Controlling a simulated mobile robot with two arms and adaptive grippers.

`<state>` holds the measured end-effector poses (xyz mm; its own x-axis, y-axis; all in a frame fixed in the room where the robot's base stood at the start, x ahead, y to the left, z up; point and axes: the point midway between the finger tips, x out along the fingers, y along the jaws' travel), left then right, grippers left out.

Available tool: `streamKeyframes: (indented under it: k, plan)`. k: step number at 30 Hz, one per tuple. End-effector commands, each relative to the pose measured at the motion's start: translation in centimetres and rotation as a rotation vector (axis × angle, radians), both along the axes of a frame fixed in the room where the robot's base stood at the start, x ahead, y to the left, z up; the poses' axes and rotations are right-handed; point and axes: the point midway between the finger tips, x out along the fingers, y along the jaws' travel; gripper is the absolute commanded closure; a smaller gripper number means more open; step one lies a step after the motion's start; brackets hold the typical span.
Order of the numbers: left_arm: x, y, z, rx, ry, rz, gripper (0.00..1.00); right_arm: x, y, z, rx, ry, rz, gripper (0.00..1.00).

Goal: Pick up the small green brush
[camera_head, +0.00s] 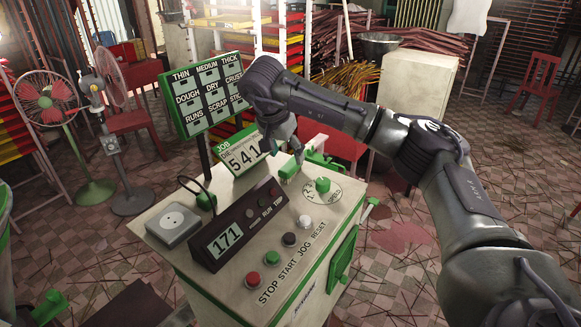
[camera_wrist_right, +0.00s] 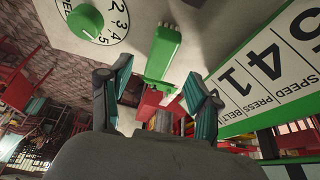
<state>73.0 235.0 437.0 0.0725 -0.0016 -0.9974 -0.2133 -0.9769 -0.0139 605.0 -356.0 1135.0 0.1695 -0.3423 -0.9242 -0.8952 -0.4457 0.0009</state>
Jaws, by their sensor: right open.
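A small green block-shaped thing, which I take for the green brush (camera_head: 289,171), lies at the back of the machine top (camera_head: 318,212), left of the green speed knob. In the right wrist view the brush (camera_wrist_right: 163,52) is between the open fingers, end towards me; I cannot tell whether they touch it. My left gripper is not in view.
The speed knob (camera_head: 322,185) stands close to the brush. A counter box (camera_head: 237,229) showing 171 and several push buttons fill the front. A grey socket box (camera_head: 173,222) is at the left corner.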

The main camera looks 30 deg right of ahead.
Motion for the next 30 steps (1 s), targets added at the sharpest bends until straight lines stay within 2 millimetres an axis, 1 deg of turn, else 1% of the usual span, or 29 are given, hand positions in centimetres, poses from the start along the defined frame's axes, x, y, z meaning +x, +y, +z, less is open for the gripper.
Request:
streamKeyframes:
  k: [1, 3, 7, 9, 13, 17, 22, 29, 30]
  plan:
    - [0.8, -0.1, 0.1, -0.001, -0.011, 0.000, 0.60, 0.0, -0.1, -0.2, 0.000, 0.001, 0.000, 0.38]
    - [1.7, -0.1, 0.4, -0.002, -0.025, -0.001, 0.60, 0.1, -0.2, -0.6, 0.000, 0.001, 0.000, 0.38]
    - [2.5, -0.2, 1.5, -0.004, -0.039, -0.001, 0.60, 0.2, -0.7, -2.0, 0.000, 0.005, -0.001, 0.38]
    - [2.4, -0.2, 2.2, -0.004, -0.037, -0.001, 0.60, 0.3, -1.0, -3.1, 0.000, 0.005, -0.001, 0.38]
    - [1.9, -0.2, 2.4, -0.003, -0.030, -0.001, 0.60, 0.6, -1.5, -4.7, 0.000, 0.002, -0.001, 0.38]
    - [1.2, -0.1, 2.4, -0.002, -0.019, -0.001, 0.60, 0.7, -1.7, -5.3, 0.000, -0.001, 0.000, 0.38]
    - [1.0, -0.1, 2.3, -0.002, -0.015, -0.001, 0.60, 0.7, -1.7, -5.3, 0.000, -0.001, 0.000, 0.38]
    - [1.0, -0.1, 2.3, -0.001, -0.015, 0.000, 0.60, 0.7, -1.7, -5.3, 0.000, -0.001, 0.000, 0.76]
    - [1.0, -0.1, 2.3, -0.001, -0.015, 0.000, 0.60, 0.7, -1.7, -5.3, 0.000, -0.001, 0.000, 0.82]
